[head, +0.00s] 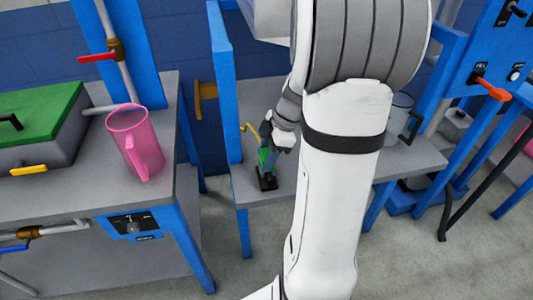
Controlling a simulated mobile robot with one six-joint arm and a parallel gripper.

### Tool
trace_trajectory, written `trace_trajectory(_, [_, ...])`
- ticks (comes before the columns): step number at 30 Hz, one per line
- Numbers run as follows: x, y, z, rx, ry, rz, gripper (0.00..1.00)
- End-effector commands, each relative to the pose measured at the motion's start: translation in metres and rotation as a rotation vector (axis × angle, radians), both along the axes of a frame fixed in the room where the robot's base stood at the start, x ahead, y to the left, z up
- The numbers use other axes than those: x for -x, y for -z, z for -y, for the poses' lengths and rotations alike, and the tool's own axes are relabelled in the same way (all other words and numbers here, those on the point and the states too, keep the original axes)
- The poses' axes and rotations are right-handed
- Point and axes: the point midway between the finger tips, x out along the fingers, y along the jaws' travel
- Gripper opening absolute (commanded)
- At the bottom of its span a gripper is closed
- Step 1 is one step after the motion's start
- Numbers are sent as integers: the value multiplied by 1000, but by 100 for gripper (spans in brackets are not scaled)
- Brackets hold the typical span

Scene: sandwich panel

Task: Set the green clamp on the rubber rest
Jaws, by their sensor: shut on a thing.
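The green clamp (265,159) is upright at the left part of the middle grey bench, just below my gripper (270,146). My gripper is shut on the clamp, but the fingertips are small and dark in this view. A small black piece that looks like the rubber rest (267,181) lies on the bench directly under the clamp. The clamp's lower end appears at or very close to it; I cannot tell whether they touch. My arm hides the bench to the right.
A pink jug (136,142) stands on the left bench (100,190), beside a green-lidded box (40,122). A blue post (226,85) rises left of the clamp. A grey container (399,117) stands right of my arm. A blue panel (495,50) with a red-orange lever is at the far right.

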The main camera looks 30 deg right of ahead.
Motion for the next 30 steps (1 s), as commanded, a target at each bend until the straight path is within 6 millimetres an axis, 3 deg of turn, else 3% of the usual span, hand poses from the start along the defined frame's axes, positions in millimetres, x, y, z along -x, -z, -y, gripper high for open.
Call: trace_trajectory(30, [0,9,-1,0,-2,1,21])
